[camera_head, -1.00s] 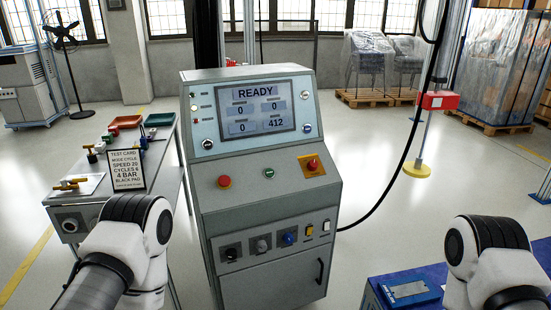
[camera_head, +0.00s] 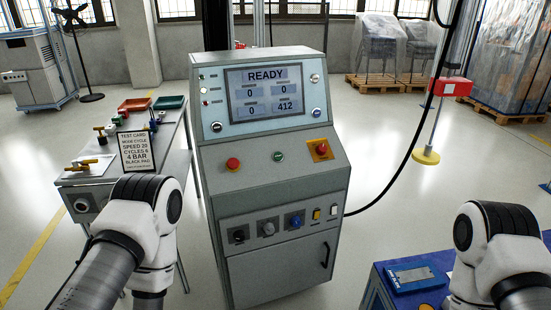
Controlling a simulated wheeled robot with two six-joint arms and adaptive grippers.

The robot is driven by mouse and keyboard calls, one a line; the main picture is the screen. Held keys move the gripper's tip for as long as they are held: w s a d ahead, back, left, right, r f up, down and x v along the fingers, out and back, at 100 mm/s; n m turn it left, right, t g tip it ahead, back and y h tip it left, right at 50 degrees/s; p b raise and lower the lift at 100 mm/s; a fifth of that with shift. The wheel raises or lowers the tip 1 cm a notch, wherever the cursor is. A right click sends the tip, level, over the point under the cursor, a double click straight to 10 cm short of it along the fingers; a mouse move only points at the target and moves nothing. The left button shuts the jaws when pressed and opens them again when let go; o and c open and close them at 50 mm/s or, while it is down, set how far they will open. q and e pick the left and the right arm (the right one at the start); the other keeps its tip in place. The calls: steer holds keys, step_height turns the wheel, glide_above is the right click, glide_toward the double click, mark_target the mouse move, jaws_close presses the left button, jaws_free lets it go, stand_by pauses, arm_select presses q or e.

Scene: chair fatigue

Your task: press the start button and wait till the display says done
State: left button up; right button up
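A grey control console (camera_head: 282,235) stands upright in front of me. On the sloped panel are a red mushroom button (camera_head: 233,163), a small green button (camera_head: 278,156) and another red button on a yellow plate (camera_head: 320,150). I cannot read which one is marked start. Both my arms show at the lower left and lower right, well short of the console. Neither gripper's fingers are in view, and nothing touches the buttons.
A side table (camera_head: 182,165) at the left holds a test card (camera_head: 137,151), trays and fittings. A blue surface (camera_head: 430,262) with a blue box (camera_head: 411,277) lies at lower right. A black cable runs right of the console. Open floor lies between console and pallets (camera_head: 388,82).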

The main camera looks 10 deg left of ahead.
arm_select(q)
steer(key=shift+c, duration=0.3)
jaws_close()
stand_by(1.2)
